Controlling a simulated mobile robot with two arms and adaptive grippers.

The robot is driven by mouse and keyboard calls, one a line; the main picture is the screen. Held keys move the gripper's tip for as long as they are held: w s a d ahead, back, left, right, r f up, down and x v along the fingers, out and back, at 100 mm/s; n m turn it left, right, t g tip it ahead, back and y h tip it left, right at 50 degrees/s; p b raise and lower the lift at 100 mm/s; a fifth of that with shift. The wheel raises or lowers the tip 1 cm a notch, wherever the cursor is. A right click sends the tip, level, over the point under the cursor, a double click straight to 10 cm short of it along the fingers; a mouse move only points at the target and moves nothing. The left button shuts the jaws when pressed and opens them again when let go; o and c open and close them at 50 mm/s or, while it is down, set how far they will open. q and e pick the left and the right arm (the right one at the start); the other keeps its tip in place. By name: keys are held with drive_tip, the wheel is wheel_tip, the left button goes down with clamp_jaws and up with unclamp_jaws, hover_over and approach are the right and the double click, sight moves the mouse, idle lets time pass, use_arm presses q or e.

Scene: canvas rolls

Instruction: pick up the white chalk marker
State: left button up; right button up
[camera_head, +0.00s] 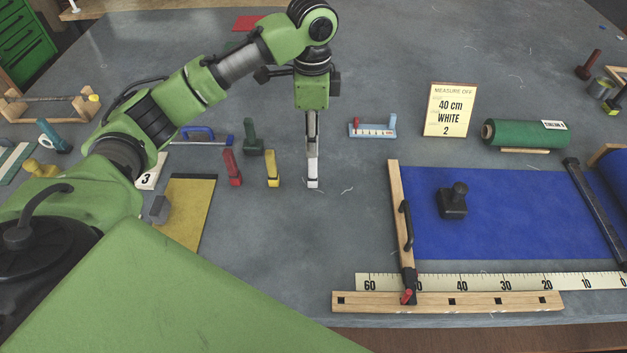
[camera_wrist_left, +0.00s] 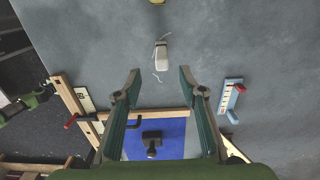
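A yellow marker (camera_head: 272,168), a red marker (camera_head: 232,167) and a green marker (camera_head: 253,138) stand to the left. A light-blue tool (camera_head: 372,128) and a card reading "40 cm WHITE 2" (camera_head: 449,111) are to the right. Blue canvas (camera_head: 510,215) lies right of a wooden bar (camera_head: 397,205).

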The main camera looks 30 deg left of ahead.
sight(313, 174)
use_arm(q)
drive_tip(key=shift+f, duration=0.45)
wheel_tip(313, 174, down, 8)
drive_tip(key=shift+r+p, duration=0.25)
drive_tip(key=shift+p, duration=0.55)
wheel_tip(313, 174, down, 5)
drive_tip(key=shift+w+r+p, duration=0.1)
drive_tip(key=shift+p, duration=0.95)
drive_tip(key=shift+f, duration=0.35)
clamp_jaws()
